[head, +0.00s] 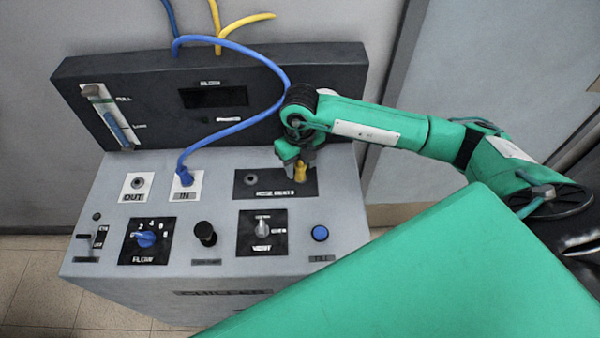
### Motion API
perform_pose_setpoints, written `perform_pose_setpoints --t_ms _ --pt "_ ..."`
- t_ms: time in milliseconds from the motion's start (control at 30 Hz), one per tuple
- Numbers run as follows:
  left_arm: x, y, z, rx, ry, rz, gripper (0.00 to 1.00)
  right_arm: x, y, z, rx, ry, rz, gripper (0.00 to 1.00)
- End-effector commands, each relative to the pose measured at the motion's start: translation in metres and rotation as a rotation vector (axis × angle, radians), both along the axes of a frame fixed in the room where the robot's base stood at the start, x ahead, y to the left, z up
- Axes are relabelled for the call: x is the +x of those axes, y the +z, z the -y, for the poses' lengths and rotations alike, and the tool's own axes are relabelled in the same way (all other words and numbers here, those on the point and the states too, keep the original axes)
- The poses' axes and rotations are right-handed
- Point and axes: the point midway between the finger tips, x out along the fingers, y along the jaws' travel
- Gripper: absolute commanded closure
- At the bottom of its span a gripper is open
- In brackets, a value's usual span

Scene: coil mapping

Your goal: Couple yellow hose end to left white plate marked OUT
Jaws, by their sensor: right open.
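The left white plate marked OUT (133,197) is on the top of the grey machine, and its round port (138,181) is bare. A short yellow piece (301,173), apparently the yellow hose end, stands at the right port of a black plate (262,191). My right gripper (297,160) is open, pointing down at this yellow piece and partly covering it. I cannot tell whether the fingers touch it. A yellow hose (245,20) shows above the rear panel; its link to the yellow piece is not visible. My left gripper is not in view.
A blue hose (236,127) arches over the dark rear panel (330,75) and ends at the white IN plate (185,197), right beside OUT. A blue FLOW knob (146,239), a black knob (205,233) and a VENT knob (262,227) stand along the front.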

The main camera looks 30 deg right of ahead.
Motion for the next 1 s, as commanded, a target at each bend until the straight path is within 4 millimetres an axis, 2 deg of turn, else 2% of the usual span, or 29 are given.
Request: perform_pose_setpoints --t_ms 100,133,300,333,367,467,1000 --pt "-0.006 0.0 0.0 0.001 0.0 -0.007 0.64 0.0 0.001 0.0 0.0 0.0 0.0 0.57" --pt "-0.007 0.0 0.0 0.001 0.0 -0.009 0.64 0.0 0.001 0.0 0.0 0.0 0.0 0.61" --pt "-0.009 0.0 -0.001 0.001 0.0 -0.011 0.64 0.0 0.001 0.0 0.0 0.0 0.0 0.93" --pt "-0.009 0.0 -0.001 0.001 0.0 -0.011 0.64 0.0 0.001 0.0 0.0 0.0 0.0 0.93" --pt "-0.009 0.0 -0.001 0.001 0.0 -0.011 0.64 0.0 0.001 0.0 0.0 0.0 0.0 0.77" --pt "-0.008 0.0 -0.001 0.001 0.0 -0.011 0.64 0.0 0.001 0.0 0.0 0.0 0.0 0.97" --pt "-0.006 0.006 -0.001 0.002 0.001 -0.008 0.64 0.0 0.011 0.0 0.0 0.0 0.0 0.97"
